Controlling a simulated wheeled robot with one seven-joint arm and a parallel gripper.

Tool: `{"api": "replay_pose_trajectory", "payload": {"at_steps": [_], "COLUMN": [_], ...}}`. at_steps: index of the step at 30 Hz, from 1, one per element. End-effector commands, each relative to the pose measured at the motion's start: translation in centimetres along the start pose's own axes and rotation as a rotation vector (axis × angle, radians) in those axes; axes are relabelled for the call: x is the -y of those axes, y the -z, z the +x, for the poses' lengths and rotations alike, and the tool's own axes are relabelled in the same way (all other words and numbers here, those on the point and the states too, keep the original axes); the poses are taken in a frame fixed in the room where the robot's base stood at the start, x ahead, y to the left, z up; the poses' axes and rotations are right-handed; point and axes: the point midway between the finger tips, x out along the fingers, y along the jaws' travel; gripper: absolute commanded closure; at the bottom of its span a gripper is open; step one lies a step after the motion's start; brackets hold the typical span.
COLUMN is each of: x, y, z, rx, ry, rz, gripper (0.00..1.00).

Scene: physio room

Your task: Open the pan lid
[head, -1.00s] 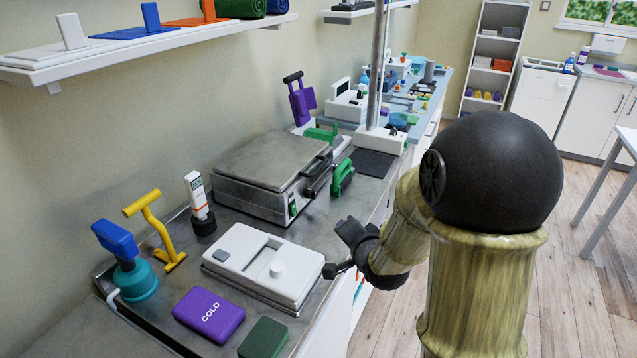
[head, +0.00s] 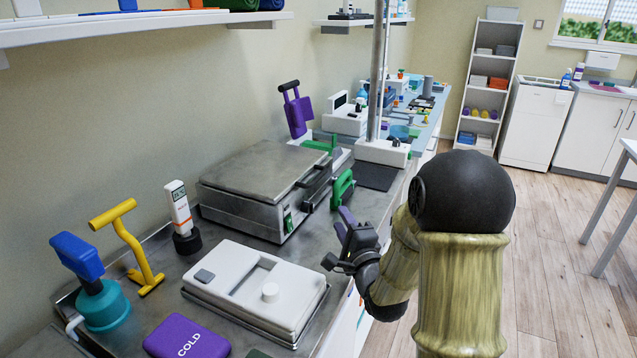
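A metal box with a flat hinged-looking lid (head: 262,166) stands on the steel counter against the wall. Its lid is down, with a dark bar handle (head: 318,186) along its right side. I cannot tell which of the two the task means. My gripper (head: 337,238) is at the counter's right edge, right of the white lid and nearer than the metal box. Its fingers look spread and empty, touching neither lid.
A green clamp (head: 343,189) is beside the metal box. A metal post (head: 377,75) rises behind. A shelf (head: 140,24) overhangs the wall side.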

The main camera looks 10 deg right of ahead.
Motion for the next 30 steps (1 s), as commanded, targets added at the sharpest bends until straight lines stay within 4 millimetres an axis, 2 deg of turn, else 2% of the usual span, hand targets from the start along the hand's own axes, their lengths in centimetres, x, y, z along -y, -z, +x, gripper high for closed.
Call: {"api": "replay_pose_trajectory", "payload": {"at_steps": [21, 30], "x": [0.0, 0.0], "y": [-0.4, -0.3], "z": [11.5, 15.7], "rx": [0.005, 0.004], "ry": [0.001, 0.0], "rz": [0.0, -0.001], "gripper": [0.66, 0.66]}}
